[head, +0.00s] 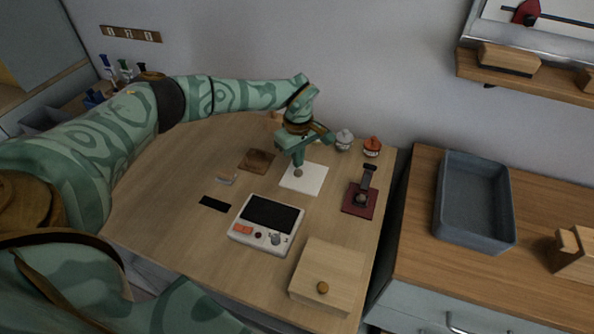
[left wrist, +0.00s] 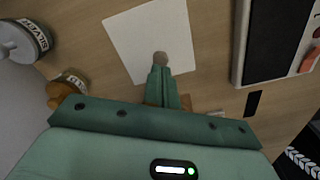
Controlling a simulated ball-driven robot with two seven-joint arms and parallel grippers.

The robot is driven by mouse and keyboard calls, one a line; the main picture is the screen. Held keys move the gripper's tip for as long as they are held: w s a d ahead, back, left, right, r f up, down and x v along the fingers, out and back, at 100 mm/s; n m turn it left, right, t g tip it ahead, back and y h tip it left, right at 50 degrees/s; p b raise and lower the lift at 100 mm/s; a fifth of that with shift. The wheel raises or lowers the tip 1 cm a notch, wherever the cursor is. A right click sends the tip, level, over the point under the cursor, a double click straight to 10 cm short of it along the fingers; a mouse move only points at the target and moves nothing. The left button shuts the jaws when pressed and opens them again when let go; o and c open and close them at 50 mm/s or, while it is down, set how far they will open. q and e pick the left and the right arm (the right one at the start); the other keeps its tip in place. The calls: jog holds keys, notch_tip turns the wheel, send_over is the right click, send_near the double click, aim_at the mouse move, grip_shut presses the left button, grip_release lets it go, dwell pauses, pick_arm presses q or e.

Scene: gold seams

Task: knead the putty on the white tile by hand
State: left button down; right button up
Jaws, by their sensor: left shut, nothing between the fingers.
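The white tile (head: 309,180) lies flat on the wooden table and also shows in the left wrist view (left wrist: 130,33). A small grey-brown lump of putty (head: 298,173) sits on the tile near its edge; it also shows in the left wrist view (left wrist: 160,58). My left gripper (head: 298,163) points down over the tile. Its fingers are shut with nothing between them. In the left wrist view the fingertips (left wrist: 160,68) are right at the putty, seemingly touching it, and hide part of it. My right gripper is not in view.
A white device with a dark top (head: 268,220) stands in front of the tile. A dark red stand (head: 360,199) is to its right, with jars (head: 372,147) behind. A wooden box (head: 328,277) is at the front right. A blue-grey tray (head: 476,200) sits on the neighbouring counter.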

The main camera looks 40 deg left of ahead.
aim_at(298, 171)
pick_arm(q)
notch_tip(298, 171, up, 5)
jog(key=p, duration=0.3)
jog(key=shift+r, duration=0.1)
dwell(0.4)
